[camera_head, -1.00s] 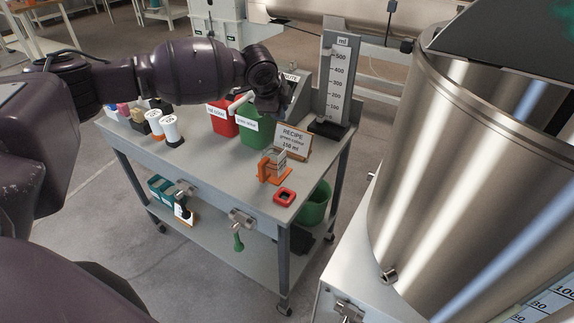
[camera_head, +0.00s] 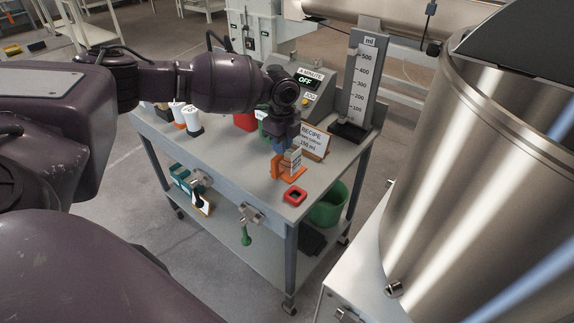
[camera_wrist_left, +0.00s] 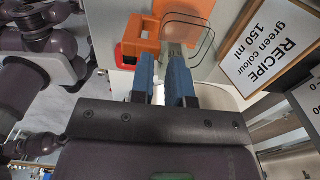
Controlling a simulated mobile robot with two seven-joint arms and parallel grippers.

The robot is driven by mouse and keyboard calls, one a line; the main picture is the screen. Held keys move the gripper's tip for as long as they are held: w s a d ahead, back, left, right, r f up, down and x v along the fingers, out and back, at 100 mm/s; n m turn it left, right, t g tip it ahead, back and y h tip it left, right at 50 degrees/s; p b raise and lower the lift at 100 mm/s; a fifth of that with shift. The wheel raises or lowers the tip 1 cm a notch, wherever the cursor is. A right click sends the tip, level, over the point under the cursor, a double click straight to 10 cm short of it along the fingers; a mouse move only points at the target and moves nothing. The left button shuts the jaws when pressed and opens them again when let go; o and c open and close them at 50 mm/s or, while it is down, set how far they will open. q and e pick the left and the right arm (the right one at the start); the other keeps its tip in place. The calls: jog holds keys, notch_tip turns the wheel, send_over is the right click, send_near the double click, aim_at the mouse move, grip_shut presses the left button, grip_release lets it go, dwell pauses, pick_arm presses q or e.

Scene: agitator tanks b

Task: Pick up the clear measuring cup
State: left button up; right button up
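The clear measuring cup (camera_wrist_left: 190,35) shows as thin see-through outlines at the top of the left wrist view, beside an orange holder (camera_wrist_left: 138,40). In the head view the cup (camera_head: 293,157) is small and pale, at the orange holder (camera_head: 277,168) near the cart's front right corner. My left gripper (camera_head: 283,147) points down just above and behind it. My right gripper is not in view.
A recipe sign (camera_head: 313,140) stands close behind the cup. A red square piece (camera_head: 294,196) lies in front. A tall ml scale (camera_head: 361,85) and an OFF-display box (camera_head: 312,90) stand behind. A large steel tank (camera_head: 465,170) is at the right. White-capped bottles (camera_head: 192,119) stand left.

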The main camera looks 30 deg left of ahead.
pick_arm(q)
send_over(283, 174)
jog(key=shift+w+f+b, duration=0.1)
jog(key=shift+f+b, duration=0.25)
jog(key=shift+f, duration=2.4)
grip_shut()
